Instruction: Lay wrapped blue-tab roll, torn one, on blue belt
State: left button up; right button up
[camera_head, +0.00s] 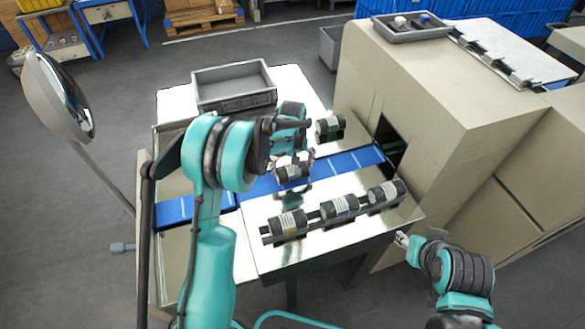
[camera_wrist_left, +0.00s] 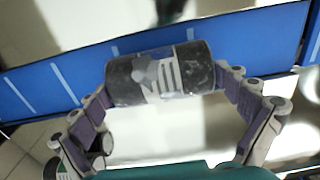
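My left gripper (camera_head: 293,158) is shut on a dark roll (camera_head: 292,173) with a pale printed wrapper. In the left wrist view the roll (camera_wrist_left: 160,73) lies crosswise between the two fingers, one at each end, over the edge of the blue belt (camera_wrist_left: 70,72). Whether it touches the belt is unclear, and I cannot make out a blue tab or a tear. The blue belt (camera_head: 352,162) runs across the shiny table into the machine opening. My right gripper (camera_head: 402,239) is near the table's front right corner, too small to read.
Three similar rolls (camera_head: 288,224) (camera_head: 339,207) (camera_head: 386,194) sit in a row on a dark rack in front of the belt. Another roll (camera_head: 330,127) stands behind the belt. An empty grey bin (camera_head: 235,101) is at the back. The beige machine (camera_head: 430,90) blocks the right.

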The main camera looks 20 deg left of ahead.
aim_at(292, 168)
pick_arm(q)
notch_tip(292, 168, up, 12)
dwell(0.7)
dwell(0.4)
jog(key=s+r+m+t, duration=0.4)
jog(key=s+r, duration=0.4)
jog(key=s, duration=0.6)
jog(key=s+f+m+t, duration=0.2)
jog(key=s+f+t, duration=0.1)
jog(key=s, duration=0.8)
jog(key=shift+s+m, duration=0.4)
jog(key=shift+a+r, duration=0.1)
